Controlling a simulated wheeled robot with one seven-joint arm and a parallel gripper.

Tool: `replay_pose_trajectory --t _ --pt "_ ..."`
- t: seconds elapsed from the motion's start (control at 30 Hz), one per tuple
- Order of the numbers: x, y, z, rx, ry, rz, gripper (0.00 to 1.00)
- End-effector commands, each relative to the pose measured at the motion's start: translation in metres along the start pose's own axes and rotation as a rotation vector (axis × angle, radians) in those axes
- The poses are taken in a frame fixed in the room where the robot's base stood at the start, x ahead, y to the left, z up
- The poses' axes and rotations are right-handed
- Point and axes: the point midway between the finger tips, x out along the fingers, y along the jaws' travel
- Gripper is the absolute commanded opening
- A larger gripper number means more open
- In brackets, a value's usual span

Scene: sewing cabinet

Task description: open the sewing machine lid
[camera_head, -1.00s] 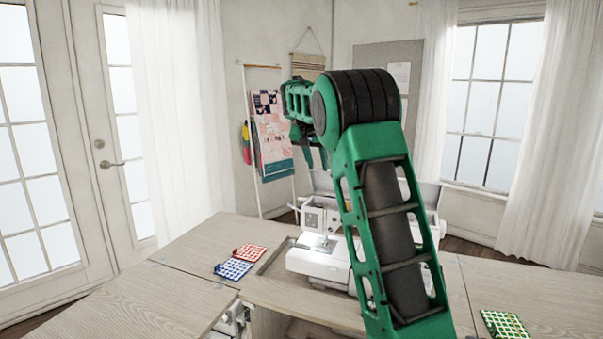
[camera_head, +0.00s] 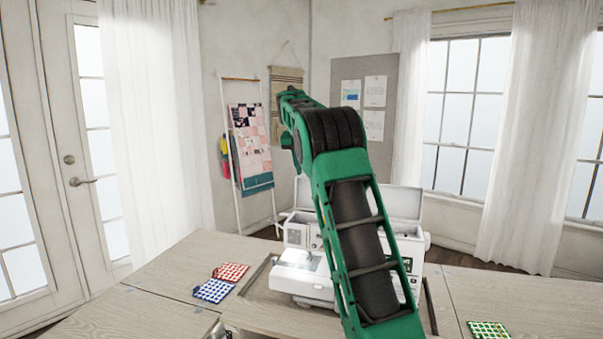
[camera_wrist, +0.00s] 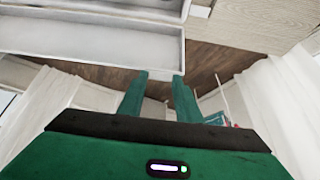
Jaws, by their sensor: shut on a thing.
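The white sewing machine (camera_head: 305,281) sits in the recess of the wooden cabinet top, partly hidden behind my arm. Its white lid (camera_head: 398,204) stands raised at the back of the machine, showing its hollow inner side. In the wrist view the lid (camera_wrist: 90,42) is a shallow white tray shape across the upper left. My gripper (camera_wrist: 158,78) is shut on the lid's edge, with its two green fingertips at the near rim. In the head view the fingertips are hidden behind my arm.
A red patterned square (camera_head: 230,272) and a blue one (camera_head: 214,291) lie left of the machine. A green one (camera_head: 487,330) lies at the right. A ladder rack with quilts (camera_head: 249,145) and a pinboard (camera_head: 366,105) stand behind. The left tabletop is mostly clear.

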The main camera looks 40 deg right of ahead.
Motion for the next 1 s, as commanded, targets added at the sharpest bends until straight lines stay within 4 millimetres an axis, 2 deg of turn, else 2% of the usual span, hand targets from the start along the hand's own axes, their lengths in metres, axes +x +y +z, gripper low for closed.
replay_pose_trajectory --t 0.43,0.47,0.5,0.53,0.83,1.0 --pt "-0.004 -0.007 0.0 -0.008 0.01 -0.009 0.0" --pt "-0.004 -0.008 0.0 -0.008 0.01 -0.009 0.38" --pt "-0.004 -0.008 0.0 -0.008 0.01 -0.009 0.48" --pt "-0.004 -0.007 0.0 -0.008 0.009 -0.009 0.5" --pt "-0.004 -0.005 0.001 -0.005 0.004 -0.005 0.5" --pt "-0.019 -0.005 0.0 -0.004 0.007 -0.005 0.5"
